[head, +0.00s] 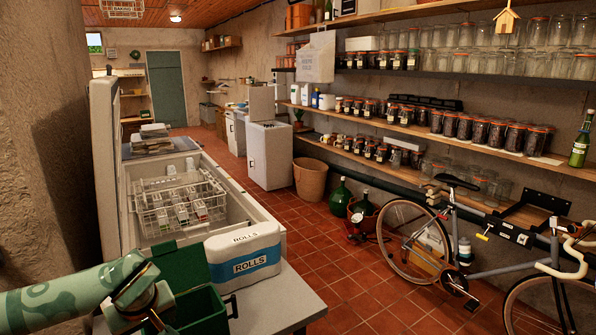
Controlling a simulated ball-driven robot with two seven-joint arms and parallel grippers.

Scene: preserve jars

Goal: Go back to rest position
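My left arm (65,297), pale green with a patterned surface, comes in from the left at the bottom. It ends in a brass and black joint (138,300) in front of a green box. The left gripper itself does not show; the arm runs out of the picture at the bottom edge. My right arm and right gripper are not in view. No rest position is marked in the picture.
The open green box (200,308) and a white ROLLS container (243,252) stand on a table (275,300) close in front. Behind is an open chest freezer (245,215) with a wire basket (180,202). A bicycle (450,240) leans right; tiled floor (335,275) lies between.

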